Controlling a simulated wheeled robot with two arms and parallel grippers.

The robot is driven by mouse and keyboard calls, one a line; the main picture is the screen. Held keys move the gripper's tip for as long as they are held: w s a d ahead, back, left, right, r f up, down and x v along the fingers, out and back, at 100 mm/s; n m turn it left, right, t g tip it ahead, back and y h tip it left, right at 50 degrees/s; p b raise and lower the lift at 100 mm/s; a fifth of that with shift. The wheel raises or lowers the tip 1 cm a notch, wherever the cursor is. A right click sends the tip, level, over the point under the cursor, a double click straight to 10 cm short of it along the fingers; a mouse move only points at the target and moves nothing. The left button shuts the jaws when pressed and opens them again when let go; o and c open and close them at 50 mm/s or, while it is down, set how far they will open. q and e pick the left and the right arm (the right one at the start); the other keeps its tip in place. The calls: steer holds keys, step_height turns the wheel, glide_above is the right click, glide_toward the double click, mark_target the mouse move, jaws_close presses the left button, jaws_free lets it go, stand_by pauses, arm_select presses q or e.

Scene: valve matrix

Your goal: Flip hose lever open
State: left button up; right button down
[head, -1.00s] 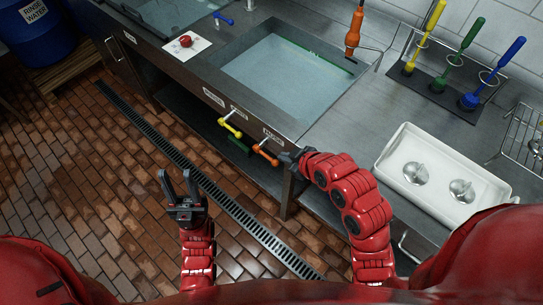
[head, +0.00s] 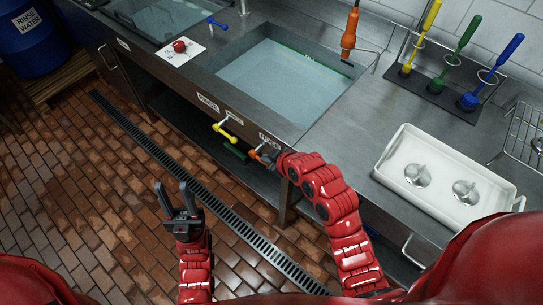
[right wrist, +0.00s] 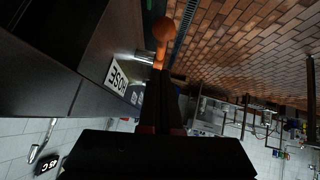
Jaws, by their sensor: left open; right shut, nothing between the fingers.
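The orange hose lever (head: 254,154) is under the front edge of the sink counter, below a white label (head: 269,140). My right gripper (head: 268,158) is at the lever and hides most of it. In the right wrist view the lever's orange ball end (right wrist: 163,29) and shaft (right wrist: 159,58) lie straight ahead of the fingers, beside the HOSE label (right wrist: 116,76). The right gripper is shut with nothing between its fingers; I cannot tell whether it touches the lever. My left gripper (head: 175,190) is open and empty above the brick floor.
A yellow lever (head: 225,131) and a green one (head: 236,153) are left of the orange lever. The water-filled sink (head: 285,75) is above them. A white tray (head: 440,202) with two metal pieces stands on the right counter.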

steer(key=shift+w+d+f+p, duration=0.1)
steer(key=shift+f+p, duration=0.1)
steer(key=shift+f, duration=0.45)
steer(key=shift+w+d+f+p, duration=0.1)
steer(key=shift+f+p, duration=0.05)
steer(key=shift+f, duration=0.5)
steer(key=shift+f, duration=0.1)
